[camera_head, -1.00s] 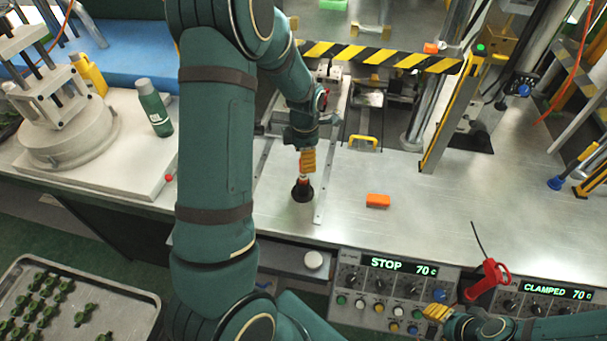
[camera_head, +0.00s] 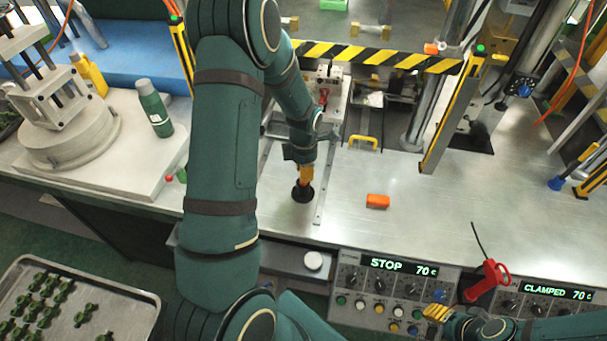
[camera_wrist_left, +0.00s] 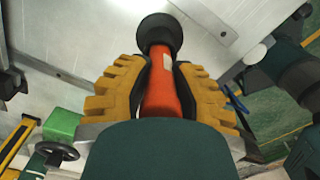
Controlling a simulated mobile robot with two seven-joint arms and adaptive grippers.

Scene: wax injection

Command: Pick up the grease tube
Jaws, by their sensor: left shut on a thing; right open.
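The grease tube is an orange-red tube with a wide black end; it stands on that black end (camera_head: 303,193) on the metal table in the head view. The left wrist view shows its orange body (camera_wrist_left: 161,95). My left gripper (camera_head: 307,173) is around the tube from above, its yellow fingers shut on the body on both sides, as the left wrist view also shows (camera_wrist_left: 160,85). The fingers hide most of the tube in the head view. My right gripper (camera_head: 437,312) is open, low at the front by the control panels.
An orange block (camera_head: 377,201) lies right of the tube. Behind stands the press with a yellow-black striped bar (camera_head: 375,57). A green bottle (camera_head: 154,107) stands at left. A red-handled tool (camera_head: 487,281) is by the control panel (camera_head: 395,290).

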